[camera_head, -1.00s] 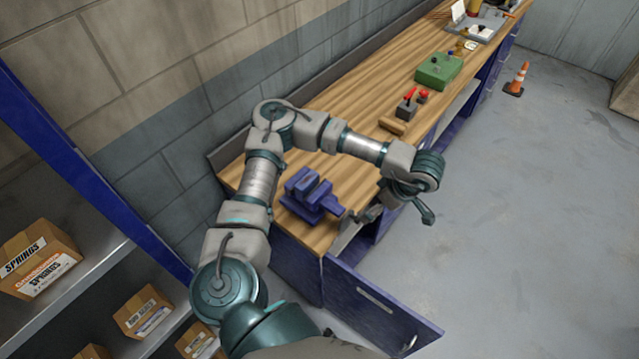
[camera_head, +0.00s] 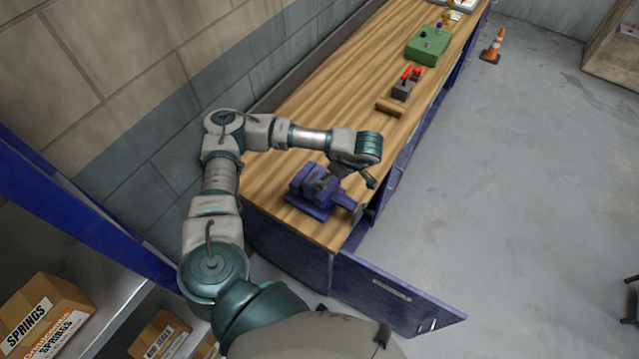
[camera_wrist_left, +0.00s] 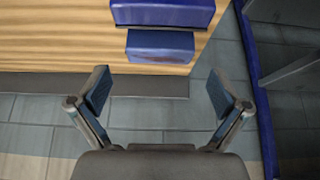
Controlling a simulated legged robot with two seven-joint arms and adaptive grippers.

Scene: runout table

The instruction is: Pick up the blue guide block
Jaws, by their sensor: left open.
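A blue vise-shaped block (camera_head: 310,200) sits on the near end of the wooden workbench; I see no other blue block that fits the task's name. My left gripper (camera_head: 350,180) is just above and to the right of it, partly covering it, with its fingers apart. In the left wrist view, the fingers of my left gripper (camera_wrist_left: 158,92) are spread and empty. Two blue parts (camera_wrist_left: 160,46) show beyond the fingertips, near the bench edge, apart from both fingers. My right gripper is not in view.
The wooden bench (camera_head: 290,135) runs along a block wall. An open blue door (camera_head: 390,295) juts from the bench's near end. Shelves with cartons (camera_head: 42,315) stand lower left.

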